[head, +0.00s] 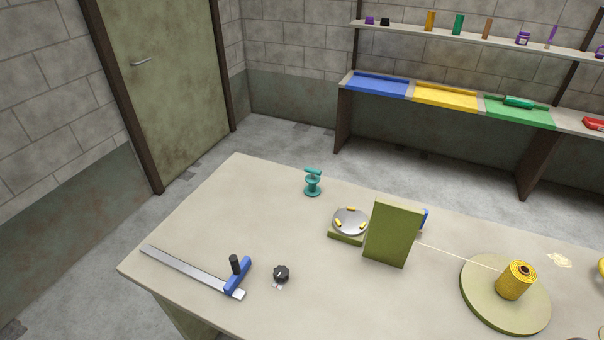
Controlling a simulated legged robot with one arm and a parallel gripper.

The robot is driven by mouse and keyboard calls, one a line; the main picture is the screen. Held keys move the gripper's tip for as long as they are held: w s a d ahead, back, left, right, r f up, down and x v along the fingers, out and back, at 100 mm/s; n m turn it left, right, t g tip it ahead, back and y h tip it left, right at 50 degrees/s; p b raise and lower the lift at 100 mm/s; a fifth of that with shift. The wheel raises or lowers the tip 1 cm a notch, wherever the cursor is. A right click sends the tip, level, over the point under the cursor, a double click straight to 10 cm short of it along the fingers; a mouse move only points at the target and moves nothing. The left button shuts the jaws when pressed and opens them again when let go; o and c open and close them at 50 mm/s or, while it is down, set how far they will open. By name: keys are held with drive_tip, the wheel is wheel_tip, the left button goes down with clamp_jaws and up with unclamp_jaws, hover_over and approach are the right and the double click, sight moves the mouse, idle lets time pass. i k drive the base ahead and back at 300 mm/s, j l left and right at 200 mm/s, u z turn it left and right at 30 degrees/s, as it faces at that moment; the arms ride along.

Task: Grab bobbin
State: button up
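A yellow thread-wound bobbin or spool (516,280) stands upright on a round olive disc (480,300) at the right of the table. A pale thread runs left from it to an upright olive panel (393,233). A small teal spool-shaped thing (312,184) with a bar on top stands near the table's far edge. I cannot tell which of these the task calls the bobbin. A blue thing (425,218) is mostly hidden behind the panel. My gripper is not in view.
A grey dish with yellow pieces (350,220) sits beside the panel. A metal rule with a blue slide (238,275) and a black knob (281,273) lie front left. The table (215,220) is clear at far left. A shelf and coloured trays (445,96) stand behind.

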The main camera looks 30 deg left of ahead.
sight(311, 190)
drive_tip(key=u, duration=1.25)
drive_tip(key=i+j+z, duration=0.25)
drive_tip(key=j, duration=0.3)
drive_tip(key=i+j+z, duration=0.1)
drive_tip(key=j+z, duration=0.15)
drive_tip(key=j, duration=0.25)
drive_tip(key=j+z, duration=0.25)
drive_tip(key=j, duration=0.35)
drive_tip(key=i+j+z, duration=0.1)
drive_tip(key=j+z, duration=0.15)
drive_tip(key=j, duration=0.35)
